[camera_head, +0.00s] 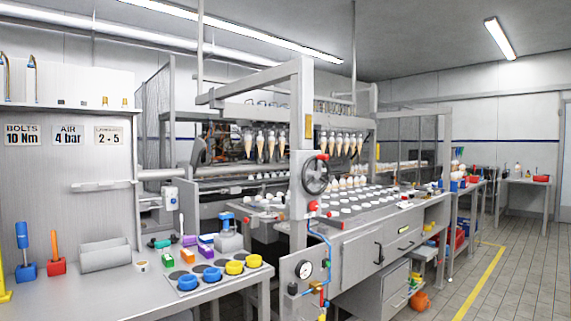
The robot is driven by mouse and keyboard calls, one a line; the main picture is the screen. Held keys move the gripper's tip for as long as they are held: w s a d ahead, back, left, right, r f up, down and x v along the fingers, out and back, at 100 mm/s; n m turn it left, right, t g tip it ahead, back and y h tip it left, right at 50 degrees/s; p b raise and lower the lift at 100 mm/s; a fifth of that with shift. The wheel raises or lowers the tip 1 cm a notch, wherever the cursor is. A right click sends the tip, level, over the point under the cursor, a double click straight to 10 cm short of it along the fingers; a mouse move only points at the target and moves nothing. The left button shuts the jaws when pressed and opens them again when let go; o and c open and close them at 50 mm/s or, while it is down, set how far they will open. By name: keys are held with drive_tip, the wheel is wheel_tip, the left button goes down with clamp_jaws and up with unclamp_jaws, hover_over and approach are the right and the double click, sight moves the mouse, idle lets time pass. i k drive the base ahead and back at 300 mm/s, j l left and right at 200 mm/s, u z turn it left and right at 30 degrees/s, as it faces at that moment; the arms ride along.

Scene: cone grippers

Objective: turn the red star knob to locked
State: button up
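A small red knob-like part (313,207) shows on the grey upright post of the machine, below a black handwheel (316,175). It is too small to tell whether it is star-shaped or which way it is turned. Another red part (322,157) sits at the top of the handwheel. No locked or unlocked marking can be read. My gripper is not in view.
A workbench (120,300) at the left front holds blue and yellow rings (210,275), a grey bin (105,256) and coloured blocks. A pressure gauge (304,269) and blue hose (328,250) hang below the post. Tiled floor (500,290) at the right is open.

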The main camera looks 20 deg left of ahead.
sight(313, 206)
drive_tip(key=u, duration=0.95)
